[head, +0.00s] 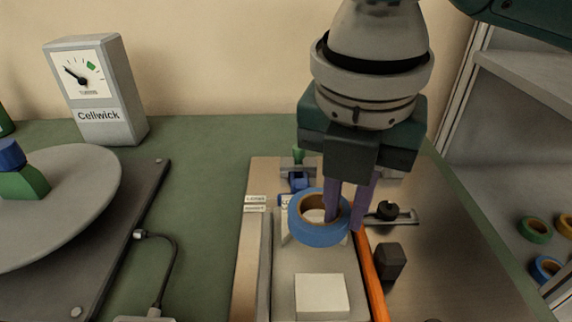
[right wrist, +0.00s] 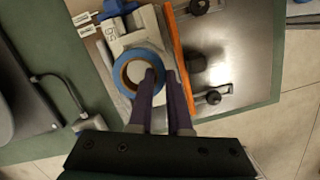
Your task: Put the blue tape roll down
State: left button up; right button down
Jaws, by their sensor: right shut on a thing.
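The blue tape roll (head: 319,233) has a brown core. My right gripper (head: 346,212) is shut on its right-hand wall, with one purple finger inside the core and the other outside. In the right wrist view the roll (right wrist: 121,66) is at the fingertips of the right gripper (right wrist: 160,80). It appears over the pale block of a fixture on the work board (head: 258,225); I cannot tell if it touches anything below. My left gripper is not in view.
An orange bar (head: 367,272) and a black knob (head: 390,261) stand just right of the roll. A white block (head: 321,296) is in front. A Cellwick dial box (head: 97,92) and a round grey plate (head: 75,190) are left. Shelves with tape rolls (head: 535,229) are right.

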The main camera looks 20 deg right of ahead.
aim_at(335, 262)
notch_tip(335, 262, down, 5)
jog(key=shift+b, duration=0.55)
jog(key=shift+f, duration=0.1)
jog(key=shift+f, duration=0.1)
jog(key=shift+f, duration=0.25)
jog(key=c, duration=0.9)
grip_release()
jog(key=shift+o, duration=0.2)
jog(key=r+p, duration=0.1)
jog(key=r, duration=0.6)
jog(key=s+a+r+p, duration=0.1)
jog(key=r, duration=0.3)
jog(key=shift+s+r+p, duration=0.1)
jog(key=shift+r+p, duration=0.05)
jog(key=shift+p, duration=0.15)
jog(key=shift+s+r, duration=0.1)
jog(key=shift+r, duration=0.55)
jog(key=shift+a, duration=0.15)
